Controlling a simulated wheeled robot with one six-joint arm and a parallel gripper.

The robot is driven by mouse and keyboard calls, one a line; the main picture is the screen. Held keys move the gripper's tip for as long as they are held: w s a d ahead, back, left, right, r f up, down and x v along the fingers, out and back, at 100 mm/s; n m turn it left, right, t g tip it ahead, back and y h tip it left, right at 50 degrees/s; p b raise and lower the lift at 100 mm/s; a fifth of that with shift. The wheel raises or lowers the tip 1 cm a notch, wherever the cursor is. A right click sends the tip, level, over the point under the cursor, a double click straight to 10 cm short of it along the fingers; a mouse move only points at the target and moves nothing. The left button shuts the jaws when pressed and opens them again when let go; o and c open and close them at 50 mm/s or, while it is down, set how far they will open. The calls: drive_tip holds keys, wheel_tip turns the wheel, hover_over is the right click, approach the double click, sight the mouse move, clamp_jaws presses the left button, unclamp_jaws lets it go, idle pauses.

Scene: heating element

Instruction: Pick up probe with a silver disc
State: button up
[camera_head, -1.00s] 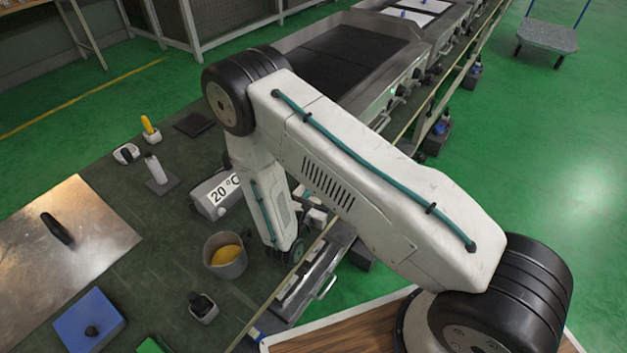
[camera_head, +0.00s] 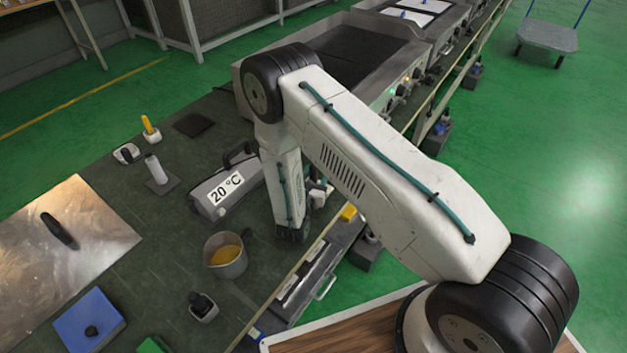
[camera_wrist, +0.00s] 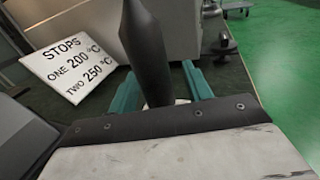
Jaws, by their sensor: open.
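My gripper (camera_wrist: 159,70) shows in the wrist view with its two teal fingers apart. A dark, tapered upright handle-like object (camera_wrist: 146,42) stands in line with the gap between them; I cannot tell whether it touches a finger, or which probe it belongs to. A silver disc-shaped piece with a short stem (camera_wrist: 222,43) stands to the right of the fingers, apart from them. I cannot tell whether it is part of the probe. In the head view my arm hides most of the gripper and what is close to it.
A sign with stop temperatures (camera_wrist: 82,62) stands left of the fingers. In the head view a grey box marked 20 °C (camera_head: 222,190), a pot with yellow contents (camera_head: 226,256), a metal plate (camera_head: 85,235) and a blue block (camera_head: 88,320) are on the bench.

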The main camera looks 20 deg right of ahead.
clamp_jaws()
